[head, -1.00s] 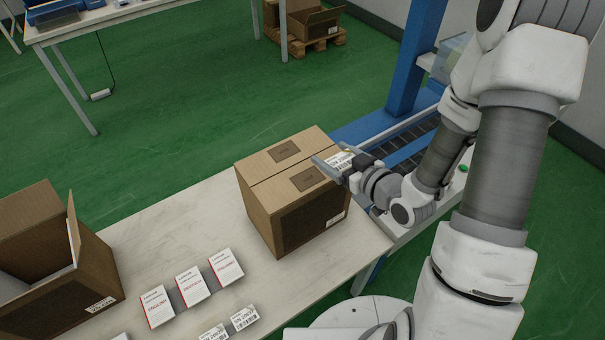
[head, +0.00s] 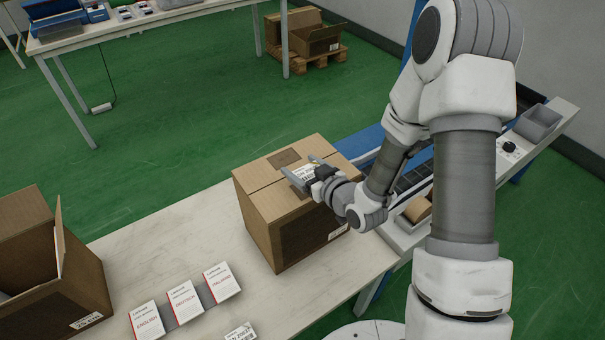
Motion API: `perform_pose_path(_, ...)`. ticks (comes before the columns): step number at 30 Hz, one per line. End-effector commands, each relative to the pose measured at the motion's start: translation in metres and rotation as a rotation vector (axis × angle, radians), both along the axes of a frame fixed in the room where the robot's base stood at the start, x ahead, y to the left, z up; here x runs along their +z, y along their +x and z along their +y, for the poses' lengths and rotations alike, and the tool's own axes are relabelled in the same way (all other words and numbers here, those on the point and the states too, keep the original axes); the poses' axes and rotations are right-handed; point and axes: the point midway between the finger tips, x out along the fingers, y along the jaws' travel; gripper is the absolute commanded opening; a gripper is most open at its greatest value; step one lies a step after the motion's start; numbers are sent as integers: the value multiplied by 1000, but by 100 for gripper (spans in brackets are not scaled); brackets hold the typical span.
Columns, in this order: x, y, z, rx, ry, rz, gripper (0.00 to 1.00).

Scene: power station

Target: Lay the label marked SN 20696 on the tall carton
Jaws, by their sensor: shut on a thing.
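The tall carton (head: 285,232) is a closed brown box standing on the table. It has a white printed label low on its right side and dark patches on top. My gripper (head: 299,168) is over its top, coming from the right. It is shut on a white label (head: 304,173) with dark print, too small to read. The label is at or just above the carton's top; I cannot tell whether it touches. My fingers hide part of it.
An open carton (head: 75,292) stands at the left of the pale table (head: 175,232). Several booklets (head: 185,302) lie at the front. Another white label (head: 240,332) is cut by the bottom edge. A blue conveyor (head: 357,143) runs behind the tall carton.

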Motion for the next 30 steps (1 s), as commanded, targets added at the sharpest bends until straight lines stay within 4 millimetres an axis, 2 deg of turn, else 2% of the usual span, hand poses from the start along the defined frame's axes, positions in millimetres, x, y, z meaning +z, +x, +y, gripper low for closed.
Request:
perform_pose_path(3, -17, 0, 0, 1, -1, 2, 27)
perform_pose_path(6, -21, 0, 0, 0, -1, -1, 27)
perform_pose_path(14, -22, 0, 0, 1, -1, -2, 27)
perform_pose_path(30, -36, -1, 0, 0, -3, 3, 27)
